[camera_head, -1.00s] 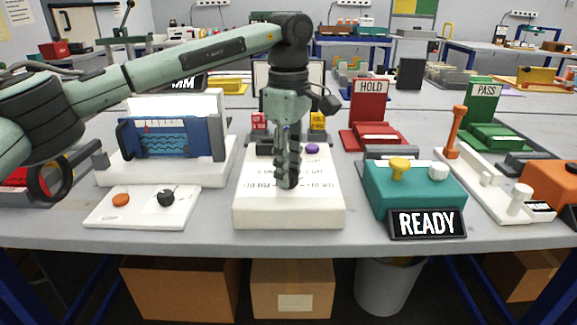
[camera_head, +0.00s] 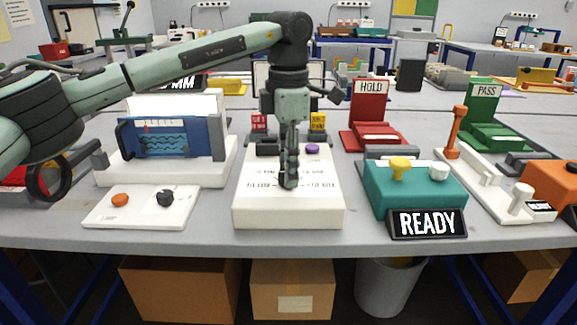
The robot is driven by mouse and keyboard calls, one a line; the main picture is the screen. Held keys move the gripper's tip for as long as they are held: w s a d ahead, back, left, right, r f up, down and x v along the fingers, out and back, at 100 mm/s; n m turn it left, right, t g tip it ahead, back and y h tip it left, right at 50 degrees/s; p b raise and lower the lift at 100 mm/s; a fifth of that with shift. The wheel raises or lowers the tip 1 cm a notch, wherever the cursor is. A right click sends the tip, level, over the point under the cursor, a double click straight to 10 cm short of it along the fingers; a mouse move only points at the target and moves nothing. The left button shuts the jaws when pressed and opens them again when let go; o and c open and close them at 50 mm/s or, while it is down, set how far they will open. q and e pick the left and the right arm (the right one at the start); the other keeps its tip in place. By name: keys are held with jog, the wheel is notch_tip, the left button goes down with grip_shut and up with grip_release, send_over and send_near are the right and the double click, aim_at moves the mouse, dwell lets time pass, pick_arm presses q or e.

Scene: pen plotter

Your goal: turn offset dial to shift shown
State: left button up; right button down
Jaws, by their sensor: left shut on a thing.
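The white plotter box (camera_head: 325,190) stands at the middle of the table front, with rows of small print on its top, a purple button (camera_head: 312,148) and a black block (camera_head: 267,148). My left gripper (camera_head: 289,182) points straight down over this top, shut, its fingertips low between the print rows. The small thing between its fingers, likely the offset dial, is hidden by them. A black sign ending in "MM" (camera_head: 186,82) stands behind my arm, its number mostly covered. My right gripper is not in view.
Left is a blue framed panel (camera_head: 172,138) and a white plate (camera_head: 140,208) with orange and black knobs. Right are a teal box (camera_head: 415,183), a "READY" sign (camera_head: 427,223), red "HOLD" (camera_head: 370,112) and green "PASS" (camera_head: 484,112) stands. Bare table shows between them.

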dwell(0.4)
pick_arm(q)
jog(key=o, duration=1.2)
jog(key=shift+c, duration=0.2)
notch_tip(320, 180, up, 12)
